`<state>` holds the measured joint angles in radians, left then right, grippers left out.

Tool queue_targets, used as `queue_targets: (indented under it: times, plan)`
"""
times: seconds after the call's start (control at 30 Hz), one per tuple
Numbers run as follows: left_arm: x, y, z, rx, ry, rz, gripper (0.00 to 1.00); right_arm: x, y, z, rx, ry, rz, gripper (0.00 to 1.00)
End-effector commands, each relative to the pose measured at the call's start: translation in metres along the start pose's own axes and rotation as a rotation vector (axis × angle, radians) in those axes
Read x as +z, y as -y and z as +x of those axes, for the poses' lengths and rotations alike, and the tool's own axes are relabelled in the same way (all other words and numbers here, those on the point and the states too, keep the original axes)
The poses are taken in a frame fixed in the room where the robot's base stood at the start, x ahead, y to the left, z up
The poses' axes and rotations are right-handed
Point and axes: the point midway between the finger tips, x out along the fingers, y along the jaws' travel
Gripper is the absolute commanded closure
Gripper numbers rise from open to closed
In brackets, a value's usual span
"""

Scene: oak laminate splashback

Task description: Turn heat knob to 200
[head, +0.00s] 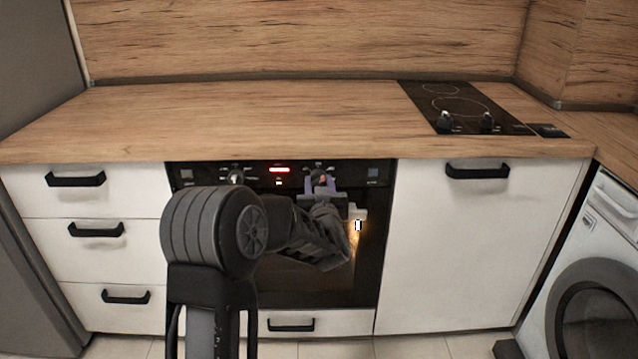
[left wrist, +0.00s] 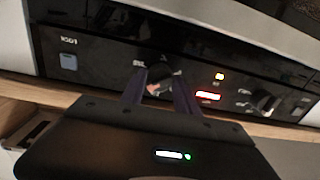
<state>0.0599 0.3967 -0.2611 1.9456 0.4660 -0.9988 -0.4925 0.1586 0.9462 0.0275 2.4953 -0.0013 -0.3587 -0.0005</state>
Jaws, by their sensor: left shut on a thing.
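The oven's black control panel (head: 342,170) runs under the worktop, with a lit red display (head: 279,169). The right-hand oven knob (head: 321,179) is mostly hidden by my left gripper (head: 321,186), whose purple-grey fingers are closed on it from both sides. In the left wrist view, which is turned over, this knob (left wrist: 161,78) sits between the two fingertips (left wrist: 160,92). The other oven knob (head: 235,177) is free at the left of the display; it also shows in the left wrist view (left wrist: 264,103). The scale marks are too small to read. My right gripper is not in view.
The oven door (head: 300,285) is closed below the panel, behind my left arm. White drawers (head: 90,200) and a white cabinet (head: 480,250) flank the oven. The worktop (head: 250,115) is bare except for the hob (head: 455,105) at the right. A washing machine (head: 590,290) stands at the far right.

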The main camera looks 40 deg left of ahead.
Motion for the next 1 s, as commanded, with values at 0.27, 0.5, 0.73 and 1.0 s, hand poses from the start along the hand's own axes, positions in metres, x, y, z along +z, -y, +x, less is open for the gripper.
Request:
queue_targets:
  times: [0.27, 0.5, 0.73, 1.0]
  plan:
    - [0.001, -0.001, 0.0, 0.002, 0.002, 0.0, 0.61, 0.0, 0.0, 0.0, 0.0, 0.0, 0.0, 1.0]
    - [0.001, 0.0, 0.0, 0.001, 0.001, -0.001, 0.42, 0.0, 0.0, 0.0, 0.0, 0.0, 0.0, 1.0]
    - [0.0, 0.0, 0.0, 0.0, 0.001, -0.001, 0.42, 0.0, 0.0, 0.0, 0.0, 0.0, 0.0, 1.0]
    - [-0.001, -0.001, -0.022, 0.002, 0.001, -0.002, 0.42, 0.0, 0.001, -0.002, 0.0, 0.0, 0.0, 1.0]
